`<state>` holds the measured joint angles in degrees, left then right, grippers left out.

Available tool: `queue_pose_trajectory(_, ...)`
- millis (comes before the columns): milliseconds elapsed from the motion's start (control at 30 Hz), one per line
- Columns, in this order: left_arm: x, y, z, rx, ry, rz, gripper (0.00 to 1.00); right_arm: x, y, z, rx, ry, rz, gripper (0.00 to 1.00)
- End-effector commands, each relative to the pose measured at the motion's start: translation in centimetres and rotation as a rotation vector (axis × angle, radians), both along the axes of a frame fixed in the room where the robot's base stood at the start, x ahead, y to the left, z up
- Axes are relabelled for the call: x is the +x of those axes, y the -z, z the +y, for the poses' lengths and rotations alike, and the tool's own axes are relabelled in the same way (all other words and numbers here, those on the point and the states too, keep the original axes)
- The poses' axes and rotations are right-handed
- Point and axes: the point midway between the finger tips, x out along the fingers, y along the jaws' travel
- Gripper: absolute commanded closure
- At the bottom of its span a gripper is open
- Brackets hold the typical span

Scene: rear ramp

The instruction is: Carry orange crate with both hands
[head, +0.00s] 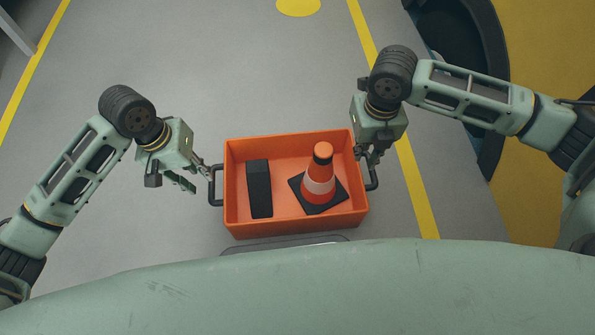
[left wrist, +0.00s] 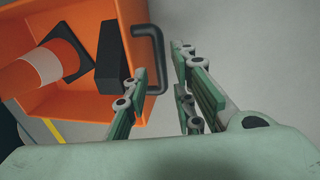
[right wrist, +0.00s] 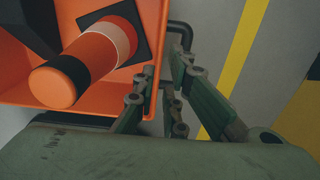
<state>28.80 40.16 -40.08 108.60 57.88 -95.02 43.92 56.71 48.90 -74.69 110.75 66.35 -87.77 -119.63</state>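The orange crate (head: 290,226) stands on the floor in front of me, with a dark handle at each end. It holds an orange and white traffic cone (head: 320,180) and a black block (head: 259,188). My left gripper (head: 198,177) is open beside the left handle (head: 214,186). In the left wrist view that handle (left wrist: 160,65) shows just beyond the parted fingers. My right gripper (head: 368,157) is at the right handle (head: 374,179). In the right wrist view its fingers are parted, with the handle (right wrist: 183,32) partly hidden behind them; I cannot tell whether they touch it.
A yellow floor line (head: 415,190) runs just right of the crate, and another (head: 32,75) lies far left. A dark wheel-like shape (head: 470,60) and a yellow area (head: 550,40) are at the right. The grey floor beyond the crate is clear.

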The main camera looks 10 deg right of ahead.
Motion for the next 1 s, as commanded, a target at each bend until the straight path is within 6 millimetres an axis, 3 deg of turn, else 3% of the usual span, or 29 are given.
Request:
queue_pose_trajectory(267,0.0,0.0,0.0,0.0,0.001,0.0,0.76,0.0,0.0,0.0,0.0,0.0,0.001,0.89)
queue_pose_trajectory(433,0.0,0.7,-0.2,-0.001,0.001,0.001,0.76,-0.1,1.1,0.0,-0.001,0.001,0.004,0.89)
queue_pose_trajectory(1000,0.0,6.8,-1.4,-0.001,0.001,0.0,0.76,-0.1,10.7,0.0,0.0,0.001,0.002,0.89)
